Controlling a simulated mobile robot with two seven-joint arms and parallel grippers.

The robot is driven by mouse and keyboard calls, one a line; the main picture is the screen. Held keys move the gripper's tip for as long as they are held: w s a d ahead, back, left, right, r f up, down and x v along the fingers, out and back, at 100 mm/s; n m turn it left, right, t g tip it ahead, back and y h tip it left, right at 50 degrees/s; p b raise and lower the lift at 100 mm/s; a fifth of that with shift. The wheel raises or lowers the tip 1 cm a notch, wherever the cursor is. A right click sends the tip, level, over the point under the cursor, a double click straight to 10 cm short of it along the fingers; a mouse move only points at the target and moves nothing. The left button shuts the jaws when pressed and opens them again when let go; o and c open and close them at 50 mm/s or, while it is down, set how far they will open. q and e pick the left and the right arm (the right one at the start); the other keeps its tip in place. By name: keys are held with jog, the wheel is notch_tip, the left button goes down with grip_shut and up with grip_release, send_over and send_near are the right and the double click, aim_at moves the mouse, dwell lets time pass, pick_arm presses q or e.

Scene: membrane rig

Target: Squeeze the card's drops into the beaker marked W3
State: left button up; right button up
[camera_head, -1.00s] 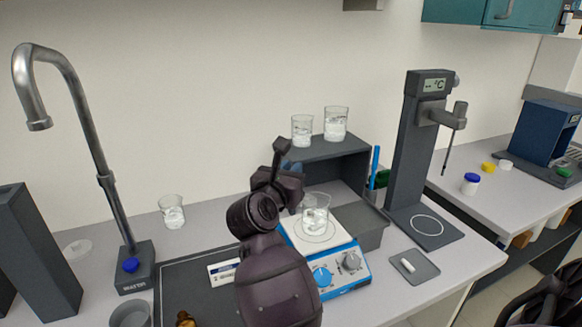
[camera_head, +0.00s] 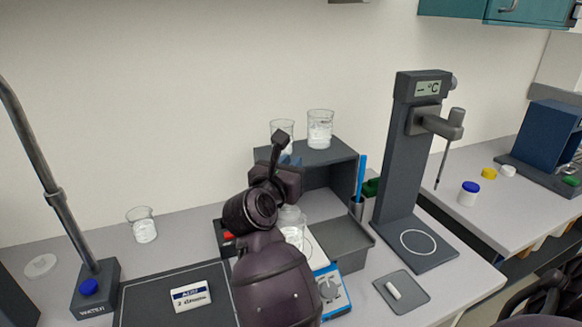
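A small white card (camera_head: 191,295) with dark print lies on the dark mat at the lower left; its top word looks like "ACID", the rest is too small to read. One beaker (camera_head: 142,226) stands at the left. Two more beakers (camera_head: 281,130) (camera_head: 320,128) stand on the grey shelf. I cannot read W3 on any.
A tap column (camera_head: 50,195) rises at the left. The dark mat (camera_head: 140,308) lies in front. A grey thermometer stand (camera_head: 398,170) and a small tray (camera_head: 401,293) with a white bar are right of the hotplate (camera_head: 332,287). A red item (camera_head: 228,237) shows beside my arm.

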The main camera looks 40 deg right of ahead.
pick_arm(q)
jog(key=shift+w+d+f, duration=0.1)
jog(key=shift+d+f, duration=0.05)
jog(key=shift+d, duration=0.2)
pick_arm(e)
jog(key=shift+d+r, duration=0.1)
jog(key=shift+d, duration=0.25)
pick_arm(q)
jog(key=shift+f, duration=0.1)
jog(key=shift+w+f+b, duration=0.3)
jog(key=shift+f+b, duration=0.25)
jog(key=shift+b, duration=0.65)
pick_arm(e)
jog(key=shift+a+f, duration=0.1)
jog(key=shift+f, duration=1.4)
pick_arm(q)
jog(key=shift+w+r, duration=0.1)
jog(key=shift+r, duration=0.05)
pick_arm(e)
jog(key=shift+c, duration=0.7)
jog(key=shift+o, duration=0.7)
